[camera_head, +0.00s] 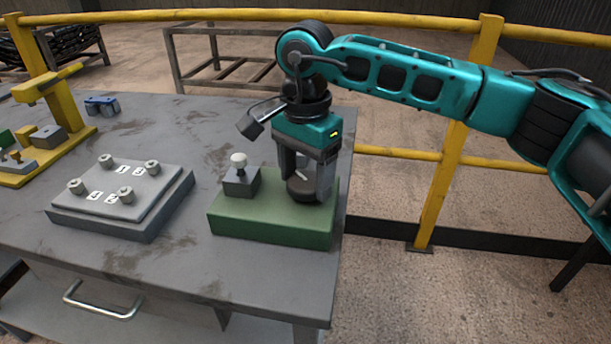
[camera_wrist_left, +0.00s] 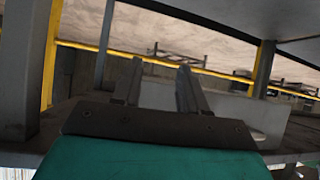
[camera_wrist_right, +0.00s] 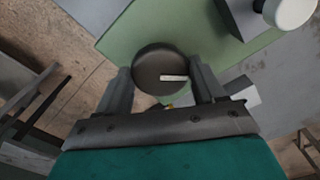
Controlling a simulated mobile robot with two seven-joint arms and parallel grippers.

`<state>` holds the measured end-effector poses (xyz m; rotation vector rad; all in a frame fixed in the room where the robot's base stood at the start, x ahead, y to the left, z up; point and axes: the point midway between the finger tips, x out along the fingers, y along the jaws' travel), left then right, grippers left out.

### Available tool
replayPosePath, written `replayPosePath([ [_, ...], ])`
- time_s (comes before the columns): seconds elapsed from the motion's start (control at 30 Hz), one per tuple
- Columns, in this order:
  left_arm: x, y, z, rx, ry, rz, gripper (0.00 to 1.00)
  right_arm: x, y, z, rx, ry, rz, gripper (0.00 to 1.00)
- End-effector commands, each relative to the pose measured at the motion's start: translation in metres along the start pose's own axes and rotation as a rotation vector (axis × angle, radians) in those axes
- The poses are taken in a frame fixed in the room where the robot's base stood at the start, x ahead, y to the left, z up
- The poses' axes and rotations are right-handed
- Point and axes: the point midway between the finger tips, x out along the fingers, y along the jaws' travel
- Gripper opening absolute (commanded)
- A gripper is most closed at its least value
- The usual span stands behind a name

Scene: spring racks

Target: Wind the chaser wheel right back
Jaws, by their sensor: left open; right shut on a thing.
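The chaser wheel (camera_head: 304,187) is a dark round knob with a pale mark on its top. It sits on a green block (camera_head: 272,222) at the table's right side. My right gripper (camera_head: 308,185) comes down from above and is shut on the wheel. In the right wrist view, the wheel (camera_wrist_right: 160,70) lies between the two fingers, and its white mark points right. My left gripper (camera_wrist_left: 158,85) is open and empty in the left wrist view, apparently below the tabletop level. It is not in the head view.
A grey box with a white knob (camera_head: 239,160) stands on the green block beside the wheel. A grey plate (camera_head: 120,190) with numbered tiles and corner bolts lies to the left. A yellow press (camera_head: 52,110) and a blue toy car (camera_head: 102,106) are farther left. A yellow railing (camera_head: 440,180) runs behind.

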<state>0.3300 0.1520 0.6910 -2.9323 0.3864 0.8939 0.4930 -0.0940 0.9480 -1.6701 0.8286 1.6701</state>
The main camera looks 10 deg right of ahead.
Motion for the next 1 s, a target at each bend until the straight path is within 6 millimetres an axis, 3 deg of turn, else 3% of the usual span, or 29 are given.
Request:
replayPosePath([
  [0.37, 0.0008, 0.0012, -0.0024, -0.001, 0.006, 0.004, 0.43, -0.0013, -0.0004, 0.0000, -0.140, -0.001, -0.004, 0.38],
  [0.87, 0.0007, 0.0021, 0.0006, -0.003, 0.000, 0.005, 0.43, -0.0017, -0.0005, 0.0000, -0.155, -0.001, -0.004, 0.38],
  [0.9, 0.0006, 0.0022, 0.0013, -0.003, -0.001, 0.005, 0.43, -0.0017, -0.0005, 0.0000, -0.155, -0.001, -0.004, 0.71],
  [1.0, 0.0005, 0.0023, 0.0025, -0.003, -0.003, 0.006, 0.43, -0.0014, -0.0004, 0.0000, -0.155, -0.001, -0.003, 0.81],
])
